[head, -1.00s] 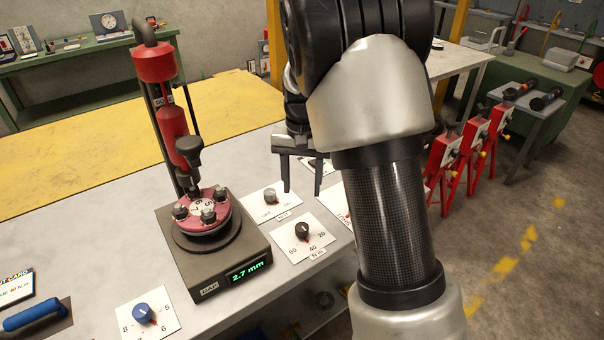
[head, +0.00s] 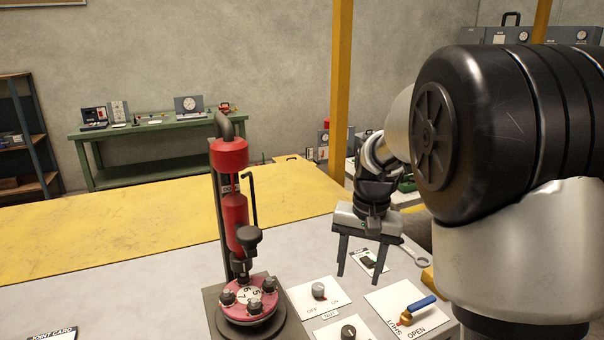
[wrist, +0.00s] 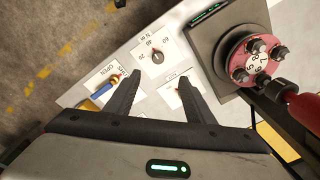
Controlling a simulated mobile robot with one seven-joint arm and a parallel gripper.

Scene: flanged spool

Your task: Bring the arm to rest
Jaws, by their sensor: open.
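My gripper (head: 356,262) is open and empty, held above the right part of the grey bench (head: 130,285), with its fingers pointing down. In the wrist view its two dark fingers (wrist: 152,100) are spread apart, with only the bench and its control plates beyond them. The red flanged spool (head: 250,302) with its several bolts stands on a dark base to the left of my gripper. It also shows at the upper right of the wrist view (wrist: 252,62). My gripper is apart from the spool. My arm fills the right side of the head view.
A red column tool (head: 230,200) rises behind the spool. Control plates include an on/off knob (head: 319,291) and a blue-handled shut/open lever (head: 418,306). A wrench (head: 414,252) lies at the right. A yellow post (head: 341,80) and green table (head: 150,127) stand behind.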

